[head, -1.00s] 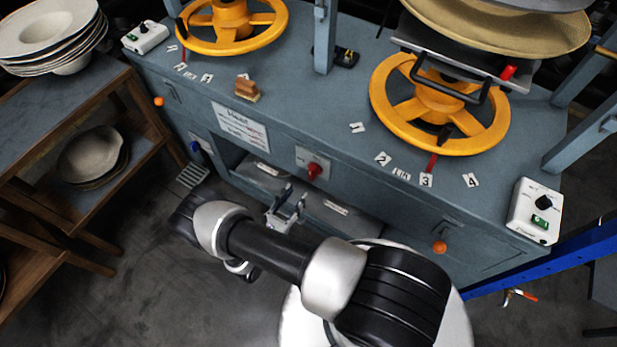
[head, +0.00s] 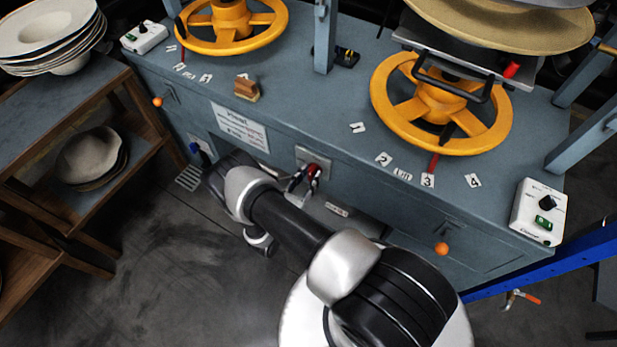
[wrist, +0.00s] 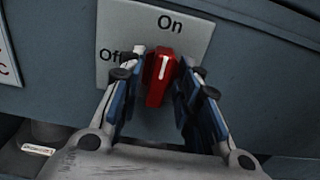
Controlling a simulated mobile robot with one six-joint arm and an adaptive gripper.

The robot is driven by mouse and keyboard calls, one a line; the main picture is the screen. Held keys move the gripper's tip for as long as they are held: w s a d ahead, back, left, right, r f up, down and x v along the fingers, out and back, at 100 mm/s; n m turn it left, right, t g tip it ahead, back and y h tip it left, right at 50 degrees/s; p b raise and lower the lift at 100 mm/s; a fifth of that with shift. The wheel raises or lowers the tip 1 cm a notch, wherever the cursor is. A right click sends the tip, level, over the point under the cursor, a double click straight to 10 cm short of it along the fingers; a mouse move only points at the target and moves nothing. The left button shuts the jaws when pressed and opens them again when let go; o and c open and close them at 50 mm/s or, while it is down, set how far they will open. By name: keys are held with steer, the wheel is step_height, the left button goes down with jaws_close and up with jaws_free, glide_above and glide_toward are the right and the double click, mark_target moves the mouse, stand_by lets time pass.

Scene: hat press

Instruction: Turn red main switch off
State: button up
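The red main switch (wrist: 162,78) sits on a light grey plate (wrist: 190,38) on the front of the press cabinet. In the wrist view its white mark points up toward "On", with "Off" at the upper left. My gripper (wrist: 165,68) is open, with one finger on each side of the red knob. The left finger is very close to the knob; I cannot tell if it touches. A small gap shows at the right finger. In the head view the switch (head: 314,172) is partly covered by my gripper (head: 305,181).
A blue switch (head: 195,148) is farther left on the cabinet front. Yellow handwheels (head: 440,105) stand on top. A wooden shelf (head: 60,190) with hat forms stands at the left.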

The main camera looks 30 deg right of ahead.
jaws_close()
steer(key=shift+f, duration=0.1)
stand_by(0.3)
steer(key=n+b, duration=0.1)
steer(key=n, duration=0.2)
steer(key=shift+b, duration=0.4)
steer(key=n, duration=0.3)
steer(key=shift+w+a+n, duration=0.1)
steer(key=shift+w+n, duration=0.05)
steer(key=shift+n, duration=0.25)
steer(key=n, duration=0.5)
steer(key=shift+f, duration=0.15)
steer(key=n, duration=0.6)
steer(key=shift+w+f, duration=0.1)
steer(key=shift+f, duration=0.05)
steer(key=shift+o, duration=1.2)
jaws_free()
steer(key=shift+a, duration=0.1)
